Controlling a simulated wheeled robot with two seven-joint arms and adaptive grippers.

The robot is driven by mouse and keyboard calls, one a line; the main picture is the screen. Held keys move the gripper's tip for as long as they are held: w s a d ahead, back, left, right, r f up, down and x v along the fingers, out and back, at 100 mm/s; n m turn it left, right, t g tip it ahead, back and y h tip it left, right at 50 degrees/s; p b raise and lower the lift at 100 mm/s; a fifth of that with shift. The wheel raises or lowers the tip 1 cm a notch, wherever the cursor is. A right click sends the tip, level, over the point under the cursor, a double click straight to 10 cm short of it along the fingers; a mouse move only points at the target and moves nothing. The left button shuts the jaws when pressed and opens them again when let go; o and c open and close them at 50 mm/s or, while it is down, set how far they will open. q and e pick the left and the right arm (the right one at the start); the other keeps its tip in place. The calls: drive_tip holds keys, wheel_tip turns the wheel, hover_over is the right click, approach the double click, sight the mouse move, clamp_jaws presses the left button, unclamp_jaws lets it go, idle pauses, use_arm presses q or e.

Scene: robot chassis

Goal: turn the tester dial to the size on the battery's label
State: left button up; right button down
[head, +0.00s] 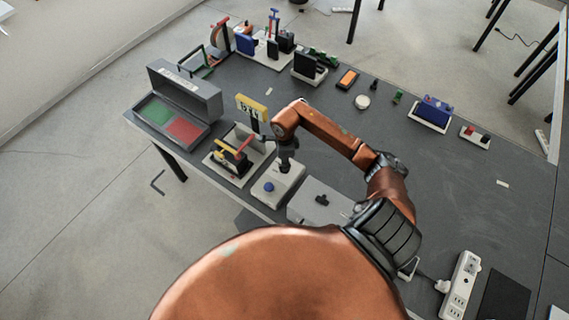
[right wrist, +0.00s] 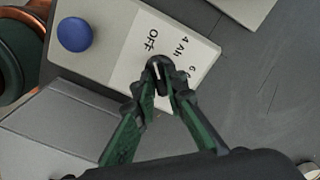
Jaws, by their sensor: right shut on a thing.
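The tester (head: 279,183) is a pale box with a blue button (head: 269,187), near the table's front edge. In the right wrist view the tester (right wrist: 114,60) shows the printed marks OFF, 4 Ah and a partly hidden one starting with 6. My right gripper (right wrist: 163,78) is shut on the small black dial (right wrist: 157,68). A white line shows on the dial between the fingertips; I cannot tell which mark it points to. In the head view the right gripper (head: 285,166) reaches down onto the tester. I cannot make out the battery's label. My left gripper is not in view.
A yellow sign (head: 252,107) with unclear dark characters stands behind a black, yellow and red device (head: 232,158). A grey box (head: 310,203) with a black knob lies right of the tester. An open grey case (head: 185,88) stands left. The table's right middle is mostly clear.

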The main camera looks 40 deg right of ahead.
drive_tip(key=shift+m+b, duration=0.45)
drive_tip(key=shift+m, duration=0.45)
drive_tip(key=m, duration=0.2)
drive_tip(key=shift+m, duration=0.3)
drive_tip(key=m, duration=0.3)
drive_tip(key=shift+m+b, duration=0.35)
drive_tip(key=shift+m, duration=0.05)
drive_tip(key=m, duration=0.9)
drive_tip(key=shift+r+p, duration=0.1)
drive_tip(key=shift+p, duration=0.2)
drive_tip(key=m+p, duration=0.1)
drive_tip(key=m, duration=0.5)
drive_tip(key=shift+w, duration=0.1)
drive_tip(key=shift+d+m, duration=0.1)
drive_tip(key=shift+m, duration=0.2)
drive_tip(key=c, duration=2)
unclamp_jaws()
drive_tip(key=shift+o, duration=0.2)
